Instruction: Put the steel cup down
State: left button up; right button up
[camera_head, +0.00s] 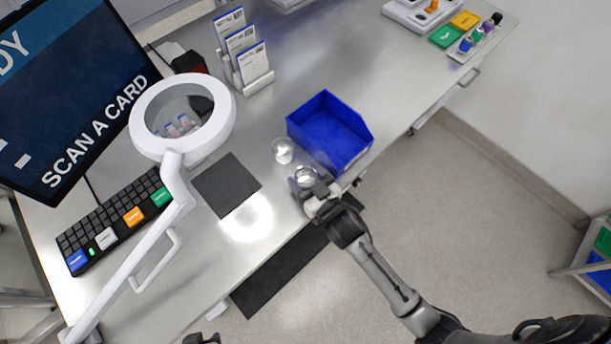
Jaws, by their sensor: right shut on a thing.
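My right gripper (311,189) reaches in from the lower right to the front edge of the bench. It is shut on a shiny steel cup (305,175), close to the near corner of the blue bin. The fingers hide part of the cup, and I cannot tell whether its base touches the bench. A second shiny round cup-like thing (283,150) stands on the bench just beyond it, left of the bin. A dark piece at the bottom edge (201,339) seems to be part of my left gripper, mostly out of frame.
An open blue bin (329,129) stands right of the cups. A dark square mat (226,185) lies to their left, with bare bench between. A white ring magnifier (183,118) overhangs the left side, near a keyboard (115,222) and monitor. Card holders (243,55) stand at the back.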

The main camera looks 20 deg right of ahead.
jog(key=shift+s+f, duration=0.1)
jog(key=shift+s, duration=0.05)
jog(key=shift+f, duration=0.1)
jog(key=shift+f, duration=0.1)
jog(key=o, duration=0.9)
